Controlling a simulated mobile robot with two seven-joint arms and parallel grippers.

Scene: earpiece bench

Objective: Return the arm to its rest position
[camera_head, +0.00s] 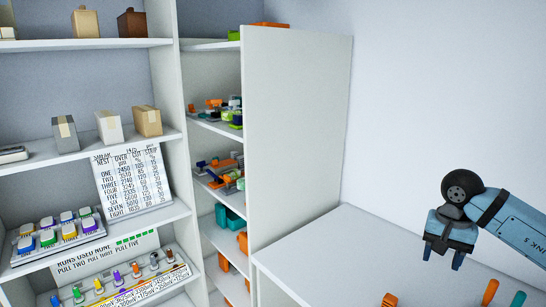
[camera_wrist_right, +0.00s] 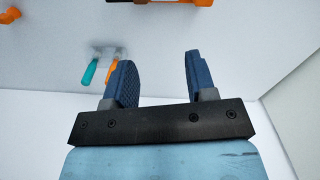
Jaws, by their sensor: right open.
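My right arm comes in from the right edge of the head view. Its blue and black gripper (camera_head: 442,254) hangs above the white table (camera_head: 345,245) with its fingers pointing down. In the right wrist view the two dark blue fingers of the gripper (camera_wrist_right: 159,80) stand wide apart with nothing between them. My left gripper is in neither view.
An orange-handled tool (camera_head: 490,291) and a teal-handled tool (camera_head: 518,299) are at the table's front right. An orange piece (camera_head: 389,300) shows at the bottom edge. A white shelf unit (camera_head: 295,130) with boxes, bins and signs fills the left. The table below the gripper looks mostly clear.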

